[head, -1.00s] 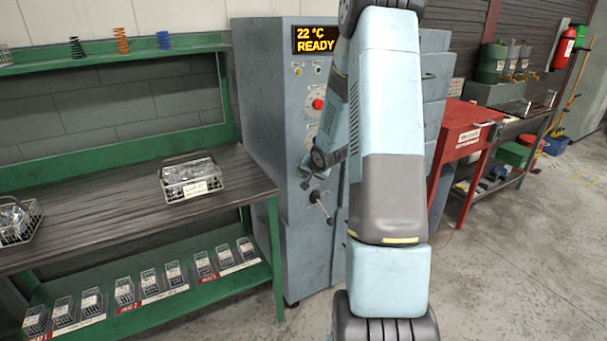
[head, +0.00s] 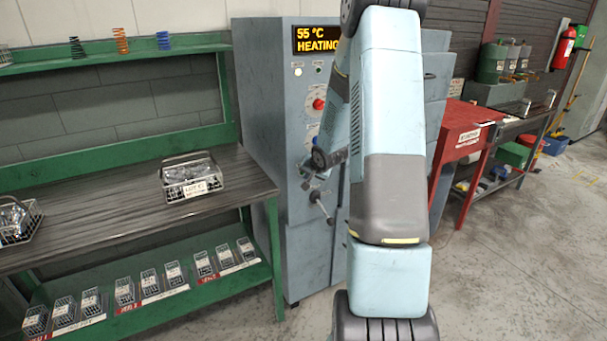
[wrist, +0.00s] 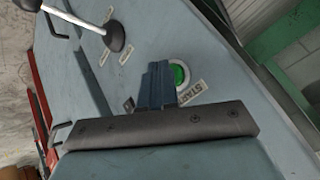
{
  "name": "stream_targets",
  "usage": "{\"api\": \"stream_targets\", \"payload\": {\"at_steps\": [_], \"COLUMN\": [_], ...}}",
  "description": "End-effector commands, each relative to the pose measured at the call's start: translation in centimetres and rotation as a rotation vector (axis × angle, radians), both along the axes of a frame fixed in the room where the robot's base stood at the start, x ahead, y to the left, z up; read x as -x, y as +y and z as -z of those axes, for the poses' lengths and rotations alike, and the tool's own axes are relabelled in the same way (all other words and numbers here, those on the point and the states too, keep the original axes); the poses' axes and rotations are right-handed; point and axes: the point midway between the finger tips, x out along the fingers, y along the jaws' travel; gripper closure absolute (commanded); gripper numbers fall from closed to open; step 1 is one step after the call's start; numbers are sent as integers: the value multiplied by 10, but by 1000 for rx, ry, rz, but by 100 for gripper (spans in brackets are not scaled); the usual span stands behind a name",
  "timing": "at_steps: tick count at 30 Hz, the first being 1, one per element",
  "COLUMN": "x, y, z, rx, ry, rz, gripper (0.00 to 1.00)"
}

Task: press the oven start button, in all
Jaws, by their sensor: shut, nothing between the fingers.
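The oven (head: 275,110) is a tall grey-blue cabinet. Its display (head: 318,40) reads "55 °C HEATING". The green round start button (wrist: 180,74) shows in the wrist view beside a START label (wrist: 193,92). My gripper (wrist: 158,72) is shut and empty. Its fingertips are at the oven's front panel and overlap the left edge of the button in the picture; I cannot tell whether they touch it. In the head view my gripper (head: 306,173) is small and low on the oven front, and the start button cannot be made out there.
A lever handle with a black knob (wrist: 115,36) sticks out of the oven near my gripper. A red knob (head: 318,104) is higher on the panel. A green bench (head: 110,205) with wire baskets stands at the left.

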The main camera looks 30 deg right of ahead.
Motion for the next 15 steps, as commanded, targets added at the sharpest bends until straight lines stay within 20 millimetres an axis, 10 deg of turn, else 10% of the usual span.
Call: {"api": "stream_targets", "payload": {"at_steps": [15], "x": [9], "y": [0], "z": [0], "rx": [0], "ry": [1], "rz": [0], "gripper": [100]}}
